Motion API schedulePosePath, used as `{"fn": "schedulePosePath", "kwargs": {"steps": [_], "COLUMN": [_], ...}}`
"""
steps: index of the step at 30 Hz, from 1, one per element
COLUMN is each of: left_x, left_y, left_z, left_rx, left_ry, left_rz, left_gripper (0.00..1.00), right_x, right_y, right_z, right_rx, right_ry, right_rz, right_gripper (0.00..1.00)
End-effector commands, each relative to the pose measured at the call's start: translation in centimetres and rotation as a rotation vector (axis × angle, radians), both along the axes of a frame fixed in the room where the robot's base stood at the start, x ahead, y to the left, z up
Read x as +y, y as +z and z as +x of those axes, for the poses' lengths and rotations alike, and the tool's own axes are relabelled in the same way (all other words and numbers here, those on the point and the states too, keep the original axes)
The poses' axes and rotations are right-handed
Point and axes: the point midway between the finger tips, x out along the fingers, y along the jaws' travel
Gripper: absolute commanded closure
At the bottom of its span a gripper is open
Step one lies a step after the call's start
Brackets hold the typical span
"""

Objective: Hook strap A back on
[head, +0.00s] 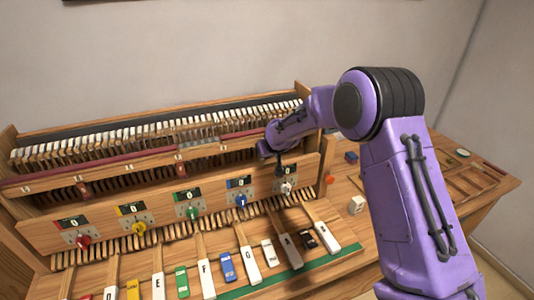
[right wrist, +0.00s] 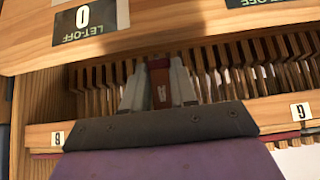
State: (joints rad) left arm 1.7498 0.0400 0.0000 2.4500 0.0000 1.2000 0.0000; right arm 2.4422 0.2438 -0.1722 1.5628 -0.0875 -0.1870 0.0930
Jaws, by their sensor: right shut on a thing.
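My right gripper (head: 279,158) reaches in from the right over the wooden piano action, close to the rightmost dial of the front panel. In the right wrist view, the fingers of the right gripper (right wrist: 160,92) are shut on a small red-brown strap (right wrist: 159,80) with a pale mark too small to read surely. The wooden rail (right wrist: 275,108) beside it carries white letter tags to the left and right of the gripper. Whether the strap touches a hook is hidden. My left gripper is not in view.
The front panel (head: 110,222) holds several coloured dials with number displays. Lettered keys (head: 250,265) stick out below it. A row of hammers (head: 110,145) runs behind. A white cube (head: 356,204) and a tray (head: 470,178) lie at the right.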

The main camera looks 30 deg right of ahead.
Motion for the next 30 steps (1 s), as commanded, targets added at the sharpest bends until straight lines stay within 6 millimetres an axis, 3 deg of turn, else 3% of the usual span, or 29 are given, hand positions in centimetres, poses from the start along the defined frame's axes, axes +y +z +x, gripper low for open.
{"fn": "schedulePosePath", "kwargs": {"steps": [7, 8, 9, 10, 20, 30], "left_x": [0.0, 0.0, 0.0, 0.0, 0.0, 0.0], "left_y": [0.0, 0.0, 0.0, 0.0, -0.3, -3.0], "left_z": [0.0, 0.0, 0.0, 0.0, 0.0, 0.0], "left_rx": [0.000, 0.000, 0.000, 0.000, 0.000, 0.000], "left_ry": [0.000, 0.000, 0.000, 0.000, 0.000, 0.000], "left_rz": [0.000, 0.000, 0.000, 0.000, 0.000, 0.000], "left_gripper": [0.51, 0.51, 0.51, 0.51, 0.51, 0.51], "right_x": [-0.1, -0.1, -0.1, -0.1, 0.1, 1.1], "right_y": [0.2, 0.2, 0.2, 0.2, 0.5, 5.9], "right_z": [0.1, 0.1, 0.1, 0.1, -0.2, -4.7], "right_rx": [-0.006, -0.006, -0.006, -0.006, -0.006, -0.009], "right_ry": [-0.001, -0.001, -0.001, -0.001, 0.000, 0.001], "right_rz": [-0.001, -0.001, -0.001, -0.001, -0.001, -0.001], "right_gripper": [1.00, 0.66, 0.53, 0.51, 0.51, 0.51]}}
